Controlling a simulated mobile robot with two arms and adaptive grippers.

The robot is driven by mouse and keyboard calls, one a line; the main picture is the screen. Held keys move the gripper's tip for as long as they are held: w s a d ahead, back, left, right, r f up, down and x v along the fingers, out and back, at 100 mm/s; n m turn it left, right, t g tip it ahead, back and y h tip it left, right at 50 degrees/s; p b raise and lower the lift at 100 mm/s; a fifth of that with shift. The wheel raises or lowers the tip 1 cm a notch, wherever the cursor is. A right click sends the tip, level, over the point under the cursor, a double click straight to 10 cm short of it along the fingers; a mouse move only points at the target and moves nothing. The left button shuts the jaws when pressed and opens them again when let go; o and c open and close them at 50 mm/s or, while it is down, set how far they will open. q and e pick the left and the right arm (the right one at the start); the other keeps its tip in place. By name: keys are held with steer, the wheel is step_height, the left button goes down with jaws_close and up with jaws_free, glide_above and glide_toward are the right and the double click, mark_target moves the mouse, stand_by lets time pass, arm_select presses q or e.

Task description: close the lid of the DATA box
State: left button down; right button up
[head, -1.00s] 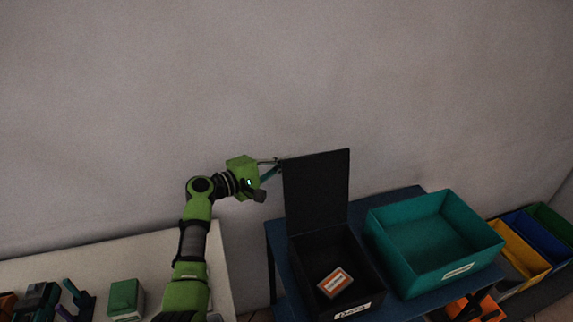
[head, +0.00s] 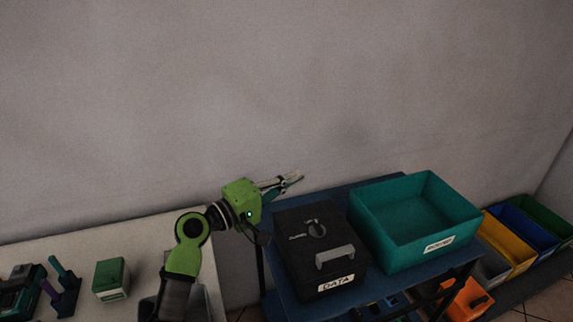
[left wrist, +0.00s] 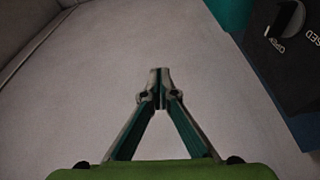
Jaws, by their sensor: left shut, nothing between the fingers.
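The black DATA box (head: 322,262) stands on the blue table, with a white DATA label on its front. Its lid (head: 300,235) lies flat over the top, with a grey handle and a round knob on it. The box's inside is hidden. My left gripper (head: 298,176) is shut and empty, just behind and above the back left of the box, apart from it. In the left wrist view the shut fingertips (left wrist: 160,72) point at the bare wall, and part of the lid (left wrist: 290,50) shows at the upper right. My right gripper is not in view.
A teal bin (head: 400,255) stands right of the box on the blue table (head: 345,190). Yellow, blue and green bins are farther right. A pale table (head: 120,238) at left holds a green box (head: 110,278). The wall is close behind.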

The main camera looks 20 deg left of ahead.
arm_select(q)
steer(key=s+d+f+b, duration=0.3)
steer(key=s+d+f, duration=0.1)
steer(key=s+f, duration=0.3)
steer(key=shift+d, duration=0.35)
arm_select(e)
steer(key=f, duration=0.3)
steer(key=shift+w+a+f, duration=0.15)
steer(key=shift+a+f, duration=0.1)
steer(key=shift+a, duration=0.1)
arm_select(q)
step_height(320, 180, up, 4)
steer(key=p, duration=0.4)
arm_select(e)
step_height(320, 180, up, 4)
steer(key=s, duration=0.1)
arm_select(q)
steer(key=s+a+f+b, duration=0.3)
steer(key=s+a+b, duration=0.2)
steer(key=a, duration=0.2)
steer(key=shift+s+a+f, duration=0.2)
steer(key=shift+a, duration=0.2)
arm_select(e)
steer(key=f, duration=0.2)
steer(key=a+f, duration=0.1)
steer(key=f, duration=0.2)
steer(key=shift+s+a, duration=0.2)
